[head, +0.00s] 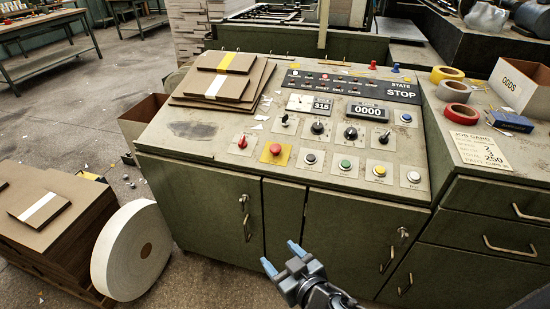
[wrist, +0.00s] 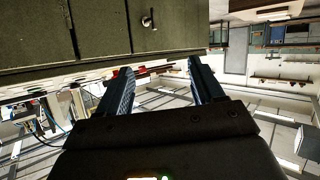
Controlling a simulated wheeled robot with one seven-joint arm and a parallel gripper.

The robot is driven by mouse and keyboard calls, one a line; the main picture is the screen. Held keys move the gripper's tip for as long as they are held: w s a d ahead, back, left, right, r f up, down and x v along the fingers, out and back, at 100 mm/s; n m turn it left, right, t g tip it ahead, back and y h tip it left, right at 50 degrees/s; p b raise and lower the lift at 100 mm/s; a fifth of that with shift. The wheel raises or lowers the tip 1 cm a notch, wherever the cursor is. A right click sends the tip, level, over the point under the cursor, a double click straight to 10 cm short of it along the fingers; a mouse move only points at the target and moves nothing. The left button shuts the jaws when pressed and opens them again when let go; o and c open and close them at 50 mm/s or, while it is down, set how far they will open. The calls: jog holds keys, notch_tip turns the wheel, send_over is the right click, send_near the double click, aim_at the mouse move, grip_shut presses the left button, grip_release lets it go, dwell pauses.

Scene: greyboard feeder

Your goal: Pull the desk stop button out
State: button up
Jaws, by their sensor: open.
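The desk stop button is a red mushroom head (head: 275,149) on a yellow square plate, on the front left part of the sloping control desk (head: 212,148). Whether it is pressed in or out is too small to tell. My gripper (head: 280,257) is low in front of the desk's cabinet doors, below and apart from the button. Its two blue-tipped fingers are spread, with nothing between them. In the wrist view my gripper (wrist: 158,72) is also open and empty, with the green cabinet front (wrist: 100,40) beyond. The button is not visible there.
Cardboard sheets (head: 222,82) lie on the desk's back left. Tape rolls (head: 454,91) stand right. A white roll (head: 131,250) and stacked board stand on the floor left.

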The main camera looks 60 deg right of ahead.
jog(key=w+d+m+g+h+b, duration=0.1)
jog(key=w+d+m+h+b, duration=0.15)
jog(key=w+d+h, duration=0.5)
jog(key=m+g+h, duration=0.2)
jog(key=m, duration=0.3)
send_near(275, 152)
jog(key=x, duration=0.3)
jog(key=p+x, duration=0.1)
jog(key=x, duration=0.5)
jog(key=shift+w+d, duration=0.15)
jog(key=shift+d, duration=0.15)
grip_shut()
